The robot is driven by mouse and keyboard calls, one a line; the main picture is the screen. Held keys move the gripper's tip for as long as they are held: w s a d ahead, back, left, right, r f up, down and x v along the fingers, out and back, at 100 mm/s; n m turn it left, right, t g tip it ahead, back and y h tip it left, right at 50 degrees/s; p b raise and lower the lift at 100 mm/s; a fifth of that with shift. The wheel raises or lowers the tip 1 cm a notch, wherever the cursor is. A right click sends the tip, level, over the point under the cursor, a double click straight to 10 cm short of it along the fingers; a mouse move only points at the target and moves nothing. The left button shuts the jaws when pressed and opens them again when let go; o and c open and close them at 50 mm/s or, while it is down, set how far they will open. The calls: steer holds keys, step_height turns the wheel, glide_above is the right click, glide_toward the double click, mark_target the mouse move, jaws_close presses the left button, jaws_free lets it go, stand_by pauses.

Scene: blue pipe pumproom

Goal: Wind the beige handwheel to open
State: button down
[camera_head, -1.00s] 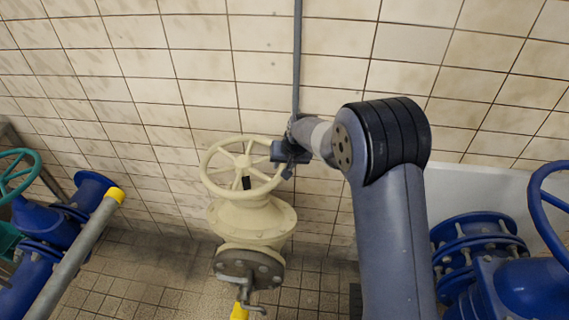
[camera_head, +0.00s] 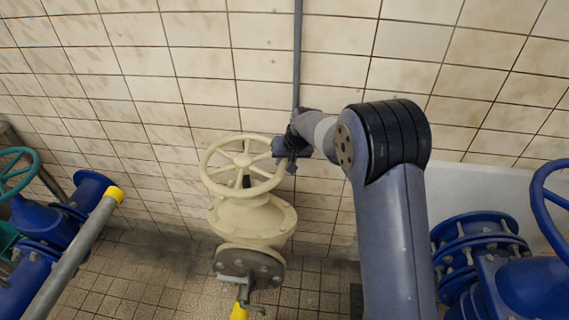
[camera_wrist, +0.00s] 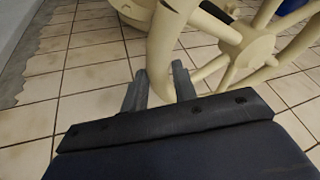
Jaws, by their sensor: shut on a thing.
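The beige handwheel (camera_head: 243,163) sits on top of a beige valve body (camera_head: 250,220) in the middle of the head view. It has a round rim, several spokes and a central hub. My gripper (camera_head: 281,152) is at the right side of the rim. In the wrist view my gripper (camera_wrist: 160,88) is shut on the handwheel's rim (camera_wrist: 163,45), with one finger on each side of it. The hub and spokes (camera_wrist: 240,45) show at the upper right there.
Blue pipework with a teal handwheel (camera_head: 17,172) stands at the left, beside a grey pipe with a yellow end (camera_head: 85,245). A blue valve (camera_head: 480,243) and a blue handwheel (camera_head: 550,205) stand at the right. A tiled wall (camera_head: 200,75) is behind.

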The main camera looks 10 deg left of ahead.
steer(key=w+n, duration=0.2)
steer(key=w+n+g+b, duration=0.1)
steer(key=shift+w+a+f+y, duration=0.1)
steer(key=shift+w+a+y, duration=0.2)
steer(key=shift+a, duration=0.1)
steer(key=shift+w+a+n+g+p, duration=0.2)
steer(key=shift+w+a+n+g, duration=0.1)
steer(key=shift+w+n, duration=0.25)
steer(key=shift+w+a+n+g+p, duration=0.25)
steer(key=shift+w+n, duration=0.15)
steer(key=shift+n, duration=0.15)
steer(key=shift+w+a+n+g+y+p, duration=0.35)
steer(key=shift+w+a+n+p, duration=0.4)
steer(key=shift+n, duration=0.25)
steer(key=shift+w+d, duration=0.1)
steer(key=c, duration=1.1)
jaws_free()
steer(key=shift+c, duration=0.2)
steer(key=b+v, duration=0.1)
steer(key=v, duration=1)
steer(key=shift+b, duration=0.35)
steer(key=shift+c, duration=0.3)
